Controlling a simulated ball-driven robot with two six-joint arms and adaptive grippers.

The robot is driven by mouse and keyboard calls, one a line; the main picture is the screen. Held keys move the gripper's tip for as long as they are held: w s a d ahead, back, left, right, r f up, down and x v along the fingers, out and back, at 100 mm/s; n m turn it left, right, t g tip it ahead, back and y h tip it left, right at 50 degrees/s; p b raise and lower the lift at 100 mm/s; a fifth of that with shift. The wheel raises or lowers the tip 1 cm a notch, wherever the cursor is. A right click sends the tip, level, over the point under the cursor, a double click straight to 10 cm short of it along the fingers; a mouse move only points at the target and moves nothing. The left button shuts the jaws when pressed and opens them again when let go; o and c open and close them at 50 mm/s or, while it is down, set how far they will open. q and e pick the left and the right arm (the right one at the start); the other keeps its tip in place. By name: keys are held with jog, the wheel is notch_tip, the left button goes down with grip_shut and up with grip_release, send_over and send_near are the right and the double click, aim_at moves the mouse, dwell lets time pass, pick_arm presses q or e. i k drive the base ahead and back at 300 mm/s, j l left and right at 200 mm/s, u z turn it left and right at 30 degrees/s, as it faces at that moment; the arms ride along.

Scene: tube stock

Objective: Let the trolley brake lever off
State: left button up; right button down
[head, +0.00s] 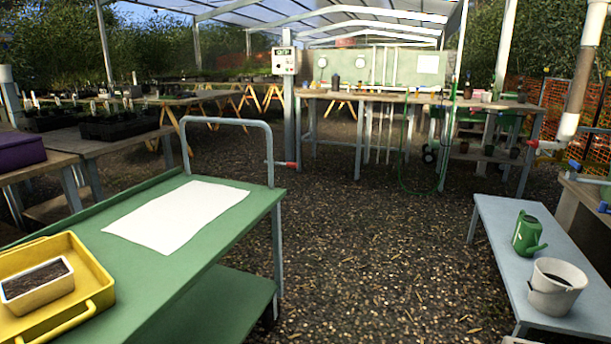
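The green trolley (215,250) stands at the lower left with a grey tubular push handle (228,122) at its far end. A short lever with a red tip (290,165) sticks out to the right beside the handle's right leg, roughly level; it appears to be the brake lever. Whether it is on or off cannot be told. Neither of my grippers shows in the head view, and nothing is touching the lever.
On the trolley lie a white sheet (178,214) and a yellow tray (85,268) holding a soil-filled container (38,302). A blue-grey bench (500,240) at right carries a green watering can (527,233) and a white bucket (541,295). The gravel floor (385,250) between is clear.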

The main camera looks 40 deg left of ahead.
aim_at(289, 164)
jog(key=i+j+u, duration=0.2)
jog(key=i+u, duration=0.15)
jog(key=i, duration=0.25)
jog(key=i+u, duration=0.4)
jog(key=i, duration=0.25)
jog(key=i+l+u, duration=0.1)
jog(key=i+u, duration=0.25)
jog(key=i, duration=0.3)
jog(key=i+u, duration=0.1)
jog(key=u, duration=1.15)
